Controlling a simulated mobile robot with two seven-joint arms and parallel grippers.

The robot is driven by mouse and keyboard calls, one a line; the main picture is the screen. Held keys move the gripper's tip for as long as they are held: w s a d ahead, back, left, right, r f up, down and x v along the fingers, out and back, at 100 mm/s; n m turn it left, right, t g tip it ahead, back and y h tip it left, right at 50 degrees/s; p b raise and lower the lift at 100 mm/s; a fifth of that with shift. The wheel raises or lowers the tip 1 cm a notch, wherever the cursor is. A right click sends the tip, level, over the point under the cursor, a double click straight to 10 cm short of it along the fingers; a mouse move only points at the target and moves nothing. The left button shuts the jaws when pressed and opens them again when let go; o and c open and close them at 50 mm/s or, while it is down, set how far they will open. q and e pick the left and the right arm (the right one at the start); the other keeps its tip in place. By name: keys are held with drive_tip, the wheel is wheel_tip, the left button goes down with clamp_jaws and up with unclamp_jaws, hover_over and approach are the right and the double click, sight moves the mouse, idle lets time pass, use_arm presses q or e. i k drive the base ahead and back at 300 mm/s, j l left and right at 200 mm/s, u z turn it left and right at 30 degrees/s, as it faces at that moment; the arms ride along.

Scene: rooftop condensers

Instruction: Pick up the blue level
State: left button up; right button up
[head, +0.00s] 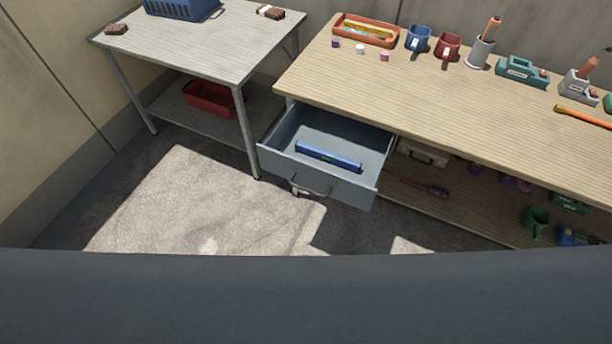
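The blue level (328,157) lies flat inside the open grey drawer (277,157) under the left end of the wooden bench. It is a long narrow blue bar on the drawer's floor, slanting slightly down to the right. Its whole length appears visible above the drawer's front panel. Neither of my grippers shows in the head view.
The drawer juts out from the workbench (440,100), which carries an orange tray (366,30), mugs and tools. A lower shelf holds more items. A metal table (200,45) with a blue crate (181,8) stands left. The floor before the drawer is clear.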

sight(353, 166)
drive_tip(key=i+l+u, duration=0.1)
drive_tip(key=i+l, duration=0.15)
drive_tip(key=i+l+u, duration=0.1)
drive_tip(key=l, duration=0.35)
drive_tip(key=i+l+u, duration=0.1)
drive_tip(key=i+l, duration=0.2)
drive_tip(key=i+l+u, duration=0.1)
drive_tip(key=l, duration=0.35)
drive_tip(key=i, duration=0.1)
